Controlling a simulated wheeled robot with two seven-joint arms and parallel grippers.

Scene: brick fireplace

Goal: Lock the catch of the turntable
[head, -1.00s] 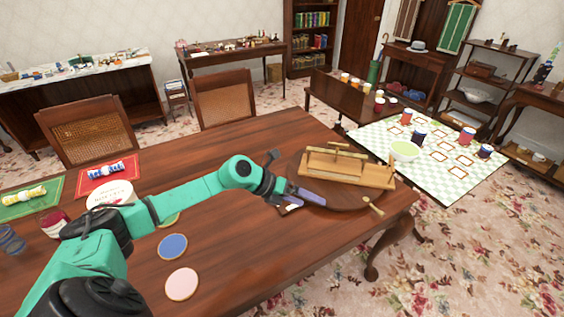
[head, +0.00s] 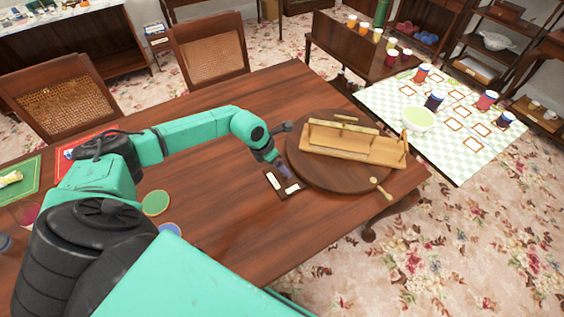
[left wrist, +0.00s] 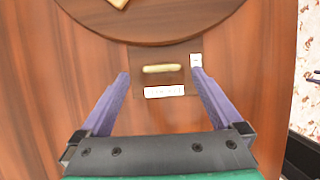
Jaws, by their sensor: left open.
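The turntable (head: 310,174) is a round dark wooden disc near the table's right end; its edge shows at the top of the left wrist view (left wrist: 150,35). Beside its edge, a dark plate (head: 266,185) lies on the table. In the left wrist view the plate carries a brass bar (left wrist: 160,69), a white label (left wrist: 164,91) with unreadable red lettering and a small pale tag (left wrist: 196,60). I cannot tell the catch's position. My left gripper (head: 284,170) is open and empty, pointing down, its purple fingers (left wrist: 160,75) either side of the plate. My right gripper is out of view.
A pale wooden frame (head: 350,144) stands on the turntable. A wooden knobbed handle (head: 380,187) sticks out at its right front. Coasters (head: 155,203) lie on the table's left part. Chairs (head: 208,50) stand behind. The table's middle front is clear.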

